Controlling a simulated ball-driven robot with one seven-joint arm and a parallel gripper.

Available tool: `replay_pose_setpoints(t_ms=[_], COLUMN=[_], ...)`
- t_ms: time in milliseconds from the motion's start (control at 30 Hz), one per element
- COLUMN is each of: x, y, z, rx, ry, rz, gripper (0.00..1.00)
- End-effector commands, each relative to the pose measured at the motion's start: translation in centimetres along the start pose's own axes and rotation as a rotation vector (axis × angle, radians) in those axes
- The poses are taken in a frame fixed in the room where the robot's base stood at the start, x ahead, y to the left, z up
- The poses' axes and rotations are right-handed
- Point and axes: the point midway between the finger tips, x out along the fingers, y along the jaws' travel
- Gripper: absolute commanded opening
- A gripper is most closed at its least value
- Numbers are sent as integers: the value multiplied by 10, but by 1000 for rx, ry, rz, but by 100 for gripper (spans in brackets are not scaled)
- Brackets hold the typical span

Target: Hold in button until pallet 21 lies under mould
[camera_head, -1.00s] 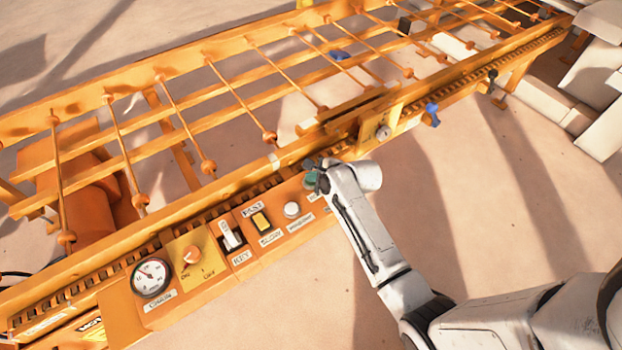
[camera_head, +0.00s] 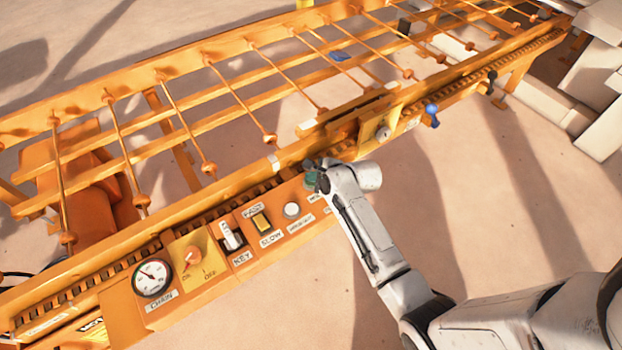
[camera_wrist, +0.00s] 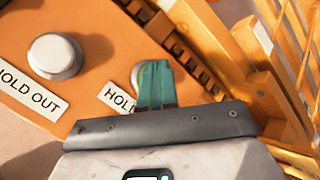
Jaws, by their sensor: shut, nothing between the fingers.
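My gripper (camera_head: 314,181) is shut and empty, with its teal fingers at the right end of the control panel on the conveyor's side. In the wrist view the teal fingers (camera_wrist: 156,85) cover most of a pale round button (camera_wrist: 135,76), of which only the left edge shows. The label beside it (camera_wrist: 117,98) reads "HOL" before my gripper hides the rest. The fingertips appear to be on the button; I cannot tell how far it is pressed. The "HOLD OUT" button (camera_wrist: 55,55) is just left, clear of my fingers. I cannot make out pallet 21 or the mould.
The sandy floor (camera_head: 480,230) right of my arm is free.

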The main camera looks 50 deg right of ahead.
Motion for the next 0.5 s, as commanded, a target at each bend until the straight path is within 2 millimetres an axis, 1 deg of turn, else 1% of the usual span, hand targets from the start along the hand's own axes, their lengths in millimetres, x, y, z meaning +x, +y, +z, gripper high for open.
replay_pose_setpoints(t_ms=[33,200,500], x=[-4,-9,-9], y=[-2,-6,-7], z=[3,6,7], rx=[0,0,0], ry=[0,0,0], rz=[1,1,0], gripper=[0,0,0])
